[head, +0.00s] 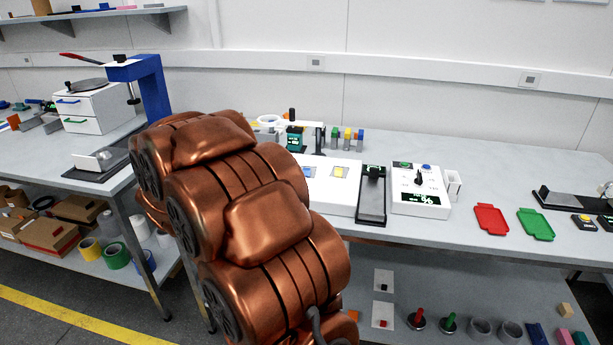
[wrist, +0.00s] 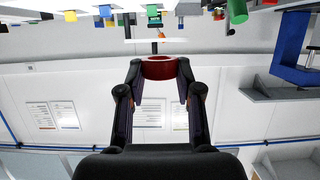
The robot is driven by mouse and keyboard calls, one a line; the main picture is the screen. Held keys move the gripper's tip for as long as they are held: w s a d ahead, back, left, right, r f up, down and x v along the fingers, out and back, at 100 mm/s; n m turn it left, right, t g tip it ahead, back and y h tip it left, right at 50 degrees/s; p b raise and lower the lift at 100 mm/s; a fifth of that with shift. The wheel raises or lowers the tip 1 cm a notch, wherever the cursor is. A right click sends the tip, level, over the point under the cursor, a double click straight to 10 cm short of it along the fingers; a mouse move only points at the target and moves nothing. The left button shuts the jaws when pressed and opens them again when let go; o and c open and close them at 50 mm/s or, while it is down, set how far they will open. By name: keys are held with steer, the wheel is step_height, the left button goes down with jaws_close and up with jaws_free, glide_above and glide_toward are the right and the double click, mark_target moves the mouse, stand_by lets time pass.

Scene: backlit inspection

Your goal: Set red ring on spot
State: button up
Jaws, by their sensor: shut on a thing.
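The red ring (wrist: 158,68) is between the fingertips of my gripper (wrist: 160,75) in the wrist view. My gripper is shut on it, and the ring is off any surface there. In the head view my copper-coloured arm hides the gripper and the ring. The white panel (head: 331,195) on the bench carries a yellow square (head: 340,171) and a blue square (head: 308,172), the blue one close to my arm's edge. I cannot tell which mark is the spot; part of the panel is hidden by my arm.
Right of the panel stand a black device (head: 373,198) and a white control box (head: 419,190) with a knob. Several small coloured blocks (head: 348,138) stand behind the panel.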

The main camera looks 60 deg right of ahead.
steer(key=s+d+f+m+g+h, duration=0.1)
steer(key=s+d+f+m+g, duration=0.2)
steer(key=s, duration=0.4)
steer(key=s+d+f+m+g, duration=0.1)
steer(key=s+d+m+g, duration=0.1)
steer(key=s+d, duration=0.4)
steer(key=shift+g, duration=0.4)
steer(key=w+d+p, duration=0.1)
steer(key=w+d, duration=0.1)
steer(key=d, duration=0.2)
steer(key=w+d+f+p, duration=0.1)
steer(key=w+d, duration=0.2)
steer(key=d, duration=0.1)
steer(key=w+d+p, duration=0.1)
steer(key=w+d, duration=0.1)
steer(key=d, duration=0.2)
steer(key=shift+w+d+f, duration=0.25)
steer(key=shift+w+d, duration=0.05)
steer(key=shift+d+f, duration=0.15)
steer(key=shift+f, duration=0.15)
steer(key=shift+w+f+p, duration=0.1)
steer(key=shift+f+p, duration=0.35)
steer(key=shift+f, duration=1.1)
steer(key=shift+f, duration=0.2)
steer(key=o, duration=0.8)
steer(key=shift+o, duration=0.2)
steer(key=shift+r, duration=0.1)
steer(key=b+v, duration=0.2)
steer(key=v, duration=1)
